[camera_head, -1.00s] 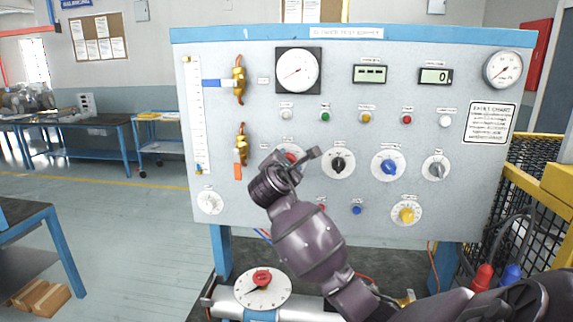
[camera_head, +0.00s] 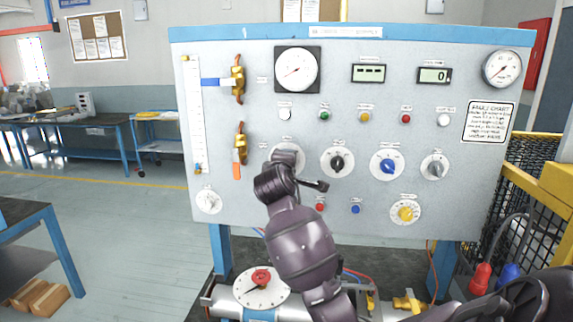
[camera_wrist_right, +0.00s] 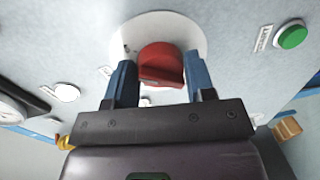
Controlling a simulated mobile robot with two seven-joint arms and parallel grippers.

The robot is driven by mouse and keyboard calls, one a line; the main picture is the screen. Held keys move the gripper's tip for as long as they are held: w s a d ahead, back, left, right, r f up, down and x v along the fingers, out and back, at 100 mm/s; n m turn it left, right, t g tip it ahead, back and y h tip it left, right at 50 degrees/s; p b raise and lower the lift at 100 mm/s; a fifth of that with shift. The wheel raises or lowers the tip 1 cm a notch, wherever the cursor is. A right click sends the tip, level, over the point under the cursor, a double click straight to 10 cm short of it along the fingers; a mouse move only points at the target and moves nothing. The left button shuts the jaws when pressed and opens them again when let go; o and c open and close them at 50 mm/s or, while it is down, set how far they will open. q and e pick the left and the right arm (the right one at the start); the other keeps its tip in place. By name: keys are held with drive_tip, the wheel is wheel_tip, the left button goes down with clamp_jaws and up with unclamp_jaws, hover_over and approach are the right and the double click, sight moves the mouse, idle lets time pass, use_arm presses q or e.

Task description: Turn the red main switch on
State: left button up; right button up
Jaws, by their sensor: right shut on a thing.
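The red main switch (camera_wrist_right: 162,66) is a red knob on a round white plate (camera_wrist_right: 190,32) on the panel. My right gripper (camera_wrist_right: 160,80) is shut on it, with one blue-grey finger on each side. In the head view my right wrist and gripper (camera_head: 277,180) hide the red knob, and only the upper part of its white plate (camera_head: 287,150) shows. My left gripper is not in view.
The grey panel (camera_head: 250,200) carries a black knob (camera_head: 338,162), a blue knob (camera_head: 389,166), gauges and several small lamps. A red-handled valve dial (camera_head: 262,285) is below. A yellow mesh cage (camera_head: 540,170) stands at the right.

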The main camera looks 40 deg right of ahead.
drive_tip(key=shift+m, duration=0.7)
drive_tip(key=o, duration=0.9)
drive_tip(key=b+v, duration=0.1)
drive_tip(key=v, duration=1)
drive_tip(key=shift+d+b, duration=0.15)
drive_tip(key=shift+b, duration=0.15)
drive_tip(key=shift+s, duration=0.1)
